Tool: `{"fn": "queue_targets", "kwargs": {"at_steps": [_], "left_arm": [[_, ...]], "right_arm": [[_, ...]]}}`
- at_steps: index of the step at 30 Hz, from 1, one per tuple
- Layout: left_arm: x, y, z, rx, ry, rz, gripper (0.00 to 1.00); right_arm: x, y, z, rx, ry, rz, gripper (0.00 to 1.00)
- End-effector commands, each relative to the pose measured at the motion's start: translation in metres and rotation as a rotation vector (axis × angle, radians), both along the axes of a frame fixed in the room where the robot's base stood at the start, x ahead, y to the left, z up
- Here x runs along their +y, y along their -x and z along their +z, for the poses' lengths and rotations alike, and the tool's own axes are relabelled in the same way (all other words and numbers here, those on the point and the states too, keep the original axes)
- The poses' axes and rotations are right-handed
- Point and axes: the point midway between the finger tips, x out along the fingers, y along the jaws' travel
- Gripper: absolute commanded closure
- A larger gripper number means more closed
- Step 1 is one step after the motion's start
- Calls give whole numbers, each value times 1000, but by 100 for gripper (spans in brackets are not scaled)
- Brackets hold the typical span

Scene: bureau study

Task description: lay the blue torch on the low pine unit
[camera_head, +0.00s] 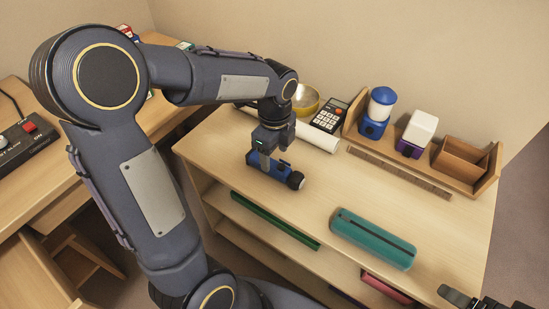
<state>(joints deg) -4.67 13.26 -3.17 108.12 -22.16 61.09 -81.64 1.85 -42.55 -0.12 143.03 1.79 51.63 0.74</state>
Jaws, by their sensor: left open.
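The blue torch (280,171), with a black head at its right end, lies on its side on the top of the low pine unit (312,200). My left gripper (267,163) points down at the torch from above. It is open, with one finger showing in front of the torch's near side; the far finger is hidden. I cannot tell whether a finger touches the torch. Part of my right gripper (470,299) shows at the bottom right edge, away from the torch, mostly cut off by the frame.
A teal case (373,238) lies near the unit's front edge. Behind are a white roll (318,137), a calculator (329,115), a yellow bowl (306,100), a ruler (398,172) and a wooden organiser (487,178) holding two dispensers. The top between torch and teal case is bare.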

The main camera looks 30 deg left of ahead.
Motion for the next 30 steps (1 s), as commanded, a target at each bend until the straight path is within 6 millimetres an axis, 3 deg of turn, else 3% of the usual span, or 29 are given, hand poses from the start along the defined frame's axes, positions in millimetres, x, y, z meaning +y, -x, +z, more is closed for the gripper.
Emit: {"fn": "queue_targets", "kwargs": {"at_steps": [1, 6, 13, 17, 23, 27, 30], "left_arm": [[0, 0, 17, -3, 0, 0, 40], [0, 0, 50, -3, 0, -1, 40], [0, 0, 74, -3, 1, 4, 40], [1, 16, 82, -30, 36, 126, 40], [-5, 81, 97, -117, 228, 705, 40], [-19, 126, 94, -130, 414, 1166, 40], [-29, 149, 89, -112, 533, 1428, 40]], "right_arm": [[0, 0, 8, 0, 0, 0, 22], [0, 0, 19, 0, 0, 0, 22], [0, 0, 24, 0, 0, 0, 22], [0, 0, 25, 0, 0, 0, 22], [0, 0, 24, 0, 0, 0, 22], [0, 0, 24, 0, 0, 0, 22], [0, 0, 24, 0, 0, 0, 22]]}}
